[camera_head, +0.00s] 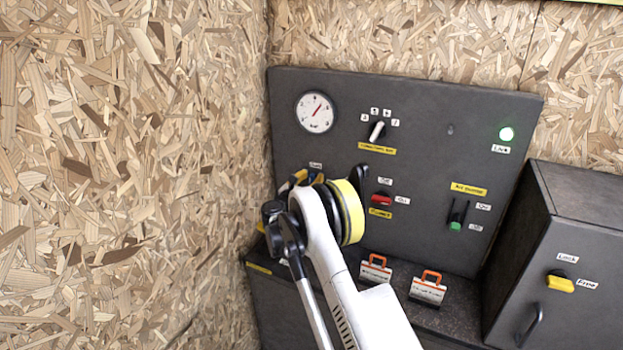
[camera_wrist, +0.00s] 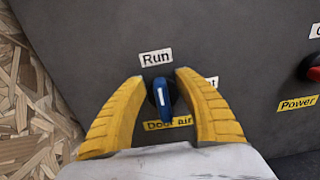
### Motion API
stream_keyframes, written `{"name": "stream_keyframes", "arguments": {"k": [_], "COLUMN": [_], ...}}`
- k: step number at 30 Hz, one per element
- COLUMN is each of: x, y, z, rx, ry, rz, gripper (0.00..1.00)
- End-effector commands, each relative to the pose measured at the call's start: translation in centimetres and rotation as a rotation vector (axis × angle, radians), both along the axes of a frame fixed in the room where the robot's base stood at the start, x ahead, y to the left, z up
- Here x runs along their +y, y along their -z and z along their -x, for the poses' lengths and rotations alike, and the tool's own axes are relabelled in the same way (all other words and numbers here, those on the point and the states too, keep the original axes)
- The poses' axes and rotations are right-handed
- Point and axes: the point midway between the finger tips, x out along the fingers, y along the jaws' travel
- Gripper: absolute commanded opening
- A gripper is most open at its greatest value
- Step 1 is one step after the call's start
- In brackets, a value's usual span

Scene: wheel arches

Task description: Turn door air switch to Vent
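The door air switch (camera_wrist: 161,99) is a blue knob with a white line on a dark round base, in the wrist view. Its line runs nearly upright, with the upper end toward the "Run" label (camera_wrist: 156,57). A second label (camera_wrist: 212,82), ending in "t", is partly hidden behind the right finger. The yellow "Door air" label (camera_wrist: 168,123) is below the knob. My gripper (camera_wrist: 160,80) has its two yellow fingers on either side of the knob, with small gaps visible. In the head view my arm hides the knob.
The dark panel (camera_head: 420,120) also carries a gauge (camera_head: 315,111), a selector knob (camera_head: 377,131), a red switch (camera_head: 381,199) and a green-tipped switch (camera_head: 456,225). Two orange-handled padlock-like items (camera_head: 428,291) stand on the ledge below. A chipboard wall (camera_head: 130,170) is close on the left.

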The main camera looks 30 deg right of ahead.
Motion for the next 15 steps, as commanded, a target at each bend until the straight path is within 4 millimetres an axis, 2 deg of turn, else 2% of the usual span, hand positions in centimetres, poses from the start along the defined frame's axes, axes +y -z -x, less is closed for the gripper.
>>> {"name": "stream_keyframes", "arguments": {"k": [2, 6, 15], "x": [0.00, 0.01, -0.02], "y": [0.00, 0.00, 0.02], "z": [0.01, 0.02, 0.05], "rx": [0.000, 0.000, -0.010], "ry": [0.000, 0.000, 0.000], "rz": [0.000, 0.000, -0.008], "gripper": [0.38, 0.00, 0.00]}}
